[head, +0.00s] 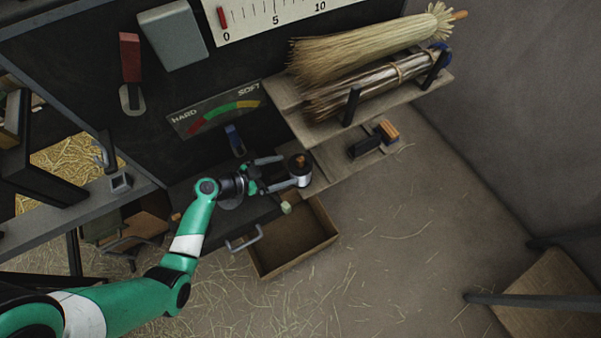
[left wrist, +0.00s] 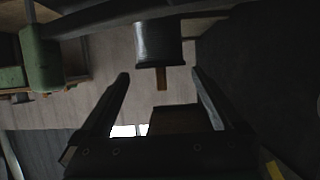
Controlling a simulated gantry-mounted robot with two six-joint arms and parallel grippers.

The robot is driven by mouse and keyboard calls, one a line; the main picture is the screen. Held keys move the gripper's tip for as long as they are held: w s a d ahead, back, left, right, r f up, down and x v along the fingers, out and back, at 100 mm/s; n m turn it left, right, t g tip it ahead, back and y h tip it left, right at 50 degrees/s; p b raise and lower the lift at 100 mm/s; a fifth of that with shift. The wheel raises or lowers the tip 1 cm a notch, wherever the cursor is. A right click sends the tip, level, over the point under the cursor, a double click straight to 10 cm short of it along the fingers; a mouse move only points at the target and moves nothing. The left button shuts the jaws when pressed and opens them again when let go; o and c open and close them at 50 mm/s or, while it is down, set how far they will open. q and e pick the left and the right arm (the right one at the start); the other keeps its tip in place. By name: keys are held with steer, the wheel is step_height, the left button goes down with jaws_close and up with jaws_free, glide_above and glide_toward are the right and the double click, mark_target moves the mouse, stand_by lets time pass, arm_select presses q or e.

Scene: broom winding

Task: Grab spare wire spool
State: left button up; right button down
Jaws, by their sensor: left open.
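The wire spool, a dark cylinder with a brownish centre (head: 299,161), is at the end of the workbench shelf. In the left wrist view the dark spool (left wrist: 158,42) has a flanged end and a brown peg sticking out toward me. My left gripper (head: 288,171) is open, its fingers pointing at the spool. In the left wrist view the fingers (left wrist: 162,77) are spread to either side of the peg, with the spool's body just beyond the tips. No grip on it shows. My right gripper is not in view.
An open drawer (head: 290,245) with a handle is below the gripper, a small pale green piece (head: 286,208) near its upper edge. A shelf with bundled straw brooms (head: 370,52) is above right. A brush-like block (head: 386,132) lies on the lower shelf.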

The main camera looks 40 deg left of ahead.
mark_target(297, 166)
arm_select(q)
steer(key=shift+w+f+b, duration=0.1)
steer(key=shift+f+b, duration=0.05)
steer(key=shift+b, duration=0.2)
steer(key=b+x, duration=0.1)
steer(key=x, duration=0.1)
steer(key=b+x, duration=0.1)
steer(key=x, duration=0.2)
steer(key=shift+w+d, duration=0.15)
steer(key=shift+w, duration=0.15)
steer(key=shift+s, duration=0.1)
steer(key=shift+r, duration=0.25)
jaws_close()
